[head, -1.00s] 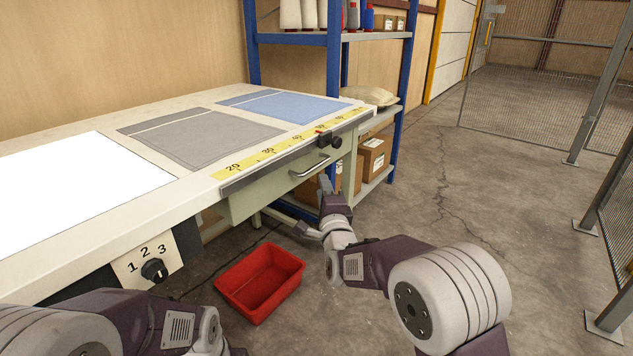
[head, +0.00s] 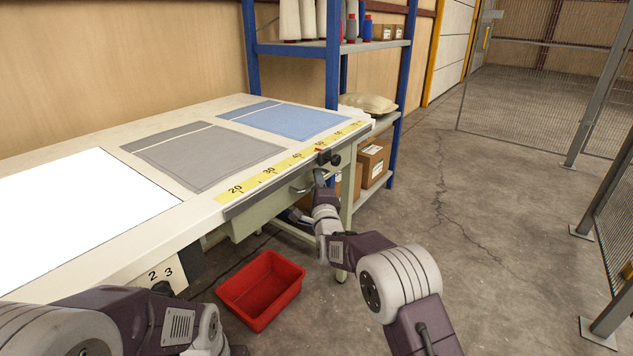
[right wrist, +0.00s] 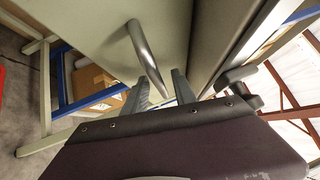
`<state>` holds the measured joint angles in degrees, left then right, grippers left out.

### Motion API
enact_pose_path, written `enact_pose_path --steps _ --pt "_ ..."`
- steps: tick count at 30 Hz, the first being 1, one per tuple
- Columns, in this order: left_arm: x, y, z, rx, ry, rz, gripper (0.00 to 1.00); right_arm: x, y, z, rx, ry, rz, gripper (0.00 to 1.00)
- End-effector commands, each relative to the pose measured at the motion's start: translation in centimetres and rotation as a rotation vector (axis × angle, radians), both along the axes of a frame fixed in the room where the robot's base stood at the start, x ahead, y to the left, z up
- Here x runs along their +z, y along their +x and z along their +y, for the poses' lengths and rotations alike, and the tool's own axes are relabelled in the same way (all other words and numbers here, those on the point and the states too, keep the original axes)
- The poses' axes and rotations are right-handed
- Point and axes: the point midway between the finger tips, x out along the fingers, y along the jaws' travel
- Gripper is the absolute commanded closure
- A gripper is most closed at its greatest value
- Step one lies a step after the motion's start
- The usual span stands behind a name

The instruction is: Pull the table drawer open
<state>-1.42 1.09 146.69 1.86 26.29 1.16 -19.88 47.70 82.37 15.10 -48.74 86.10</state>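The table drawer (head: 270,206) is under the tabletop's right end, its pale green front looking flush with the frame. Its curved metal handle (head: 299,190) is partly hidden by my right gripper (head: 318,178) in the head view. In the right wrist view the handle (right wrist: 147,58) runs down towards my right gripper (right wrist: 160,86). The two fingers are apart, and the handle's near end lies between them in the picture. I cannot tell whether they touch it. My left arm shows at the lower left of the head view, but its gripper is out of sight.
The table (head: 105,275) carries a grey cloth (head: 205,155) and a blue cloth (head: 290,122). A black knob (head: 334,160) sits near the edge above the handle. A red bin (head: 262,290) is on the floor. Blue shelving (head: 333,70) stands behind; floor to the right is clear.

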Motion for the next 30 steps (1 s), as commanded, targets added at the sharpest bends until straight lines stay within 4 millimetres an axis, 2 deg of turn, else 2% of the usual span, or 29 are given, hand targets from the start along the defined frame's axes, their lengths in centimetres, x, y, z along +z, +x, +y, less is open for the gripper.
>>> enact_pose_path --steps 5,8,9,30 --pt "0.03 0.02 0.00 0.000 0.000 0.000 0.64 0.02 0.00 0.00 0.000 0.000 0.001 0.68" --pt "0.03 0.02 0.00 0.000 0.000 0.000 0.64 0.03 -0.01 0.00 0.000 0.000 0.001 0.95" --pt "0.03 0.02 0.00 0.000 0.000 0.000 0.64 0.03 -0.01 0.00 0.000 0.000 0.001 1.00" --pt "0.03 0.02 0.00 0.000 0.000 0.000 0.64 -0.02 -0.04 0.04 0.001 0.000 0.002 1.00"
